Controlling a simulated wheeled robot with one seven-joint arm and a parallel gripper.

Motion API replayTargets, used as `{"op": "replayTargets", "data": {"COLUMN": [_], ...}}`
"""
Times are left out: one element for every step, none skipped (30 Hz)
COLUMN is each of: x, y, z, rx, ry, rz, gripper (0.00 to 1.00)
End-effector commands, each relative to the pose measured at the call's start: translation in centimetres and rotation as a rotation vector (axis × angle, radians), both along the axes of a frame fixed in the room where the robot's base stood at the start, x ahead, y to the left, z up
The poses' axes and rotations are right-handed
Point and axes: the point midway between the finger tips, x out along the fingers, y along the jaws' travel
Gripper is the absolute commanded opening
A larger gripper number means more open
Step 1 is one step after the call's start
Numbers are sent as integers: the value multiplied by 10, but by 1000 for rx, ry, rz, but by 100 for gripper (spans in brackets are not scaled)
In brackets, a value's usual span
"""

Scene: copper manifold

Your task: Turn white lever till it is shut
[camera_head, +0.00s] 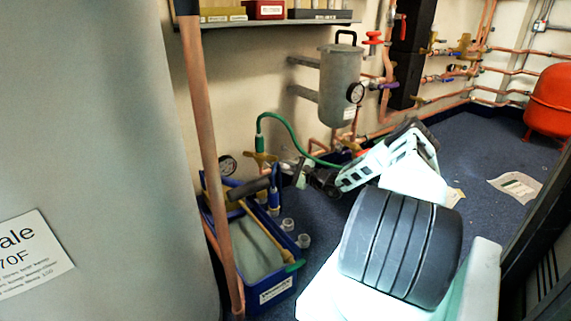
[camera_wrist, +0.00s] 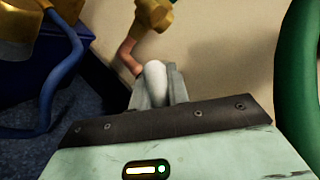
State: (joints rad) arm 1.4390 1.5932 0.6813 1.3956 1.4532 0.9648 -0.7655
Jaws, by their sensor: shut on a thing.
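The white lever (camera_wrist: 155,80) shows in the wrist view as a rounded white end below a brass valve body (camera_wrist: 155,12) on a copper pipe. My gripper (camera_wrist: 160,88) is shut on the lever, with a grey finger on each side of it. In the head view my gripper (camera_head: 300,174) is low by the wall, just right of a brass fitting (camera_head: 261,158) with a green hose. The lever itself is too small to make out there, and its angle to the pipe is hard to tell.
A green hose (camera_head: 285,121) arches close by and also shows at the right of the wrist view (camera_wrist: 299,80). A pressure gauge (camera_head: 227,165) and a vertical copper pipe (camera_head: 205,130) are left.

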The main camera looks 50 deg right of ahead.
Motion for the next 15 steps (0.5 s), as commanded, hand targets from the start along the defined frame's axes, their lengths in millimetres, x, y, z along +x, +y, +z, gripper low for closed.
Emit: {"op": "replayTargets", "data": {"x": [-1, -1, -1, -2, -2, -3, -3, -3, -4, -4, -5, -5, -6, -6, -7], "y": [0, 0, -1, -2, -3, -5, -6, -7, -8, -10, -11, -13, -14, -16, -18], "z": [6, 7, 8, 9, 10, 12, 13, 14, 15, 16, 17, 18, 19, 20, 21], "rx": [46, 74, 110, 136, 162, 199, 225, 252, 289, 316, 343, 380, 407, 433, 470], "ry": [-13, -22, -33, -41, -50, -63, -71, -79, -91, -100, -108, -120, -129, -138, -149], "rz": [-4, -4, -4, -5, -5, -4, -4, -5, -4, -4, -3, -4, -4, -3, -5], "gripper": [0, 0, 0, 0, 0, 0, 0, 0, 0, 0, 0, 0, 0, 0, 0]}}
